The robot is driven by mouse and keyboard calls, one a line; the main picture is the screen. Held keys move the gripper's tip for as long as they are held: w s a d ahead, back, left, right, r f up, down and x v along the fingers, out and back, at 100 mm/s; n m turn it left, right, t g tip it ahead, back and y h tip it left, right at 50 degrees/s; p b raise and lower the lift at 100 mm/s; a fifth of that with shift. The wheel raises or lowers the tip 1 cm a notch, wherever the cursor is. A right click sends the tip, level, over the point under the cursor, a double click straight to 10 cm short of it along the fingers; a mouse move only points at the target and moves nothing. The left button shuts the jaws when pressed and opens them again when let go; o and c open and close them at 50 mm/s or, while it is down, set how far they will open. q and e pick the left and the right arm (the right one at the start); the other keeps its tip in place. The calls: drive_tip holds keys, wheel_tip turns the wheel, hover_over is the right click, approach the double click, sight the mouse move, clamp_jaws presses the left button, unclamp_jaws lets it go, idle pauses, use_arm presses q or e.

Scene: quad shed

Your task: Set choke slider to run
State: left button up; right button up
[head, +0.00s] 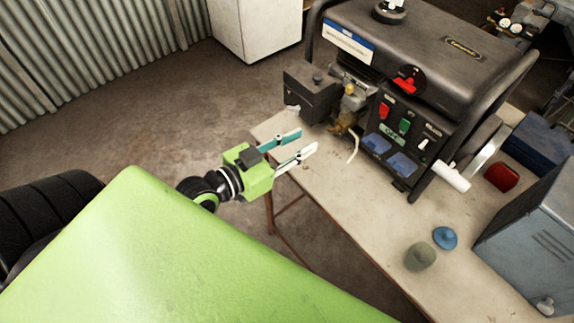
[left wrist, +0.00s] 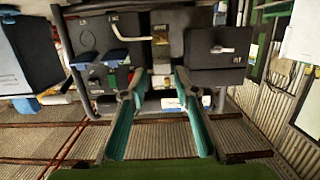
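The black generator (head: 425,50) stands on the workbench (head: 335,190) in the head view. Its front panel has a red switch (head: 384,110), a green switch (head: 404,126) and a pale toggle (head: 422,145); a red knob (head: 405,84) sits above them. A brass-coloured engine part (head: 350,92) is left of the panel. I cannot tell which part is the choke slider. My left gripper (head: 307,141) is open and empty, left of the generator and near the bench's left edge. In the left wrist view its spread fingers (left wrist: 158,72) point toward the generator (left wrist: 160,40). My right gripper is out of view.
A black box (head: 312,93) sticks out at the generator's left, close to my left gripper. A pale hose (head: 353,150) hangs by the panel. A blue-grey cabinet (head: 530,220), a blue cap (head: 445,238) and a grey-green knob-like item (head: 420,256) stand on the bench at right.

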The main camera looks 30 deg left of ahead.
use_arm(q)
drive_tip(key=s+f+g+y, duration=0.1)
drive_tip(key=s+f+g, duration=0.1)
drive_tip(key=f, duration=0.7)
drive_tip(key=s+f+n+g+y+b, duration=0.1)
drive_tip(key=s+f+g, duration=0.1)
drive_tip(key=f, duration=0.8)
drive_tip(key=shift+s+g, duration=0.35)
drive_tip(key=shift+g, duration=0.05)
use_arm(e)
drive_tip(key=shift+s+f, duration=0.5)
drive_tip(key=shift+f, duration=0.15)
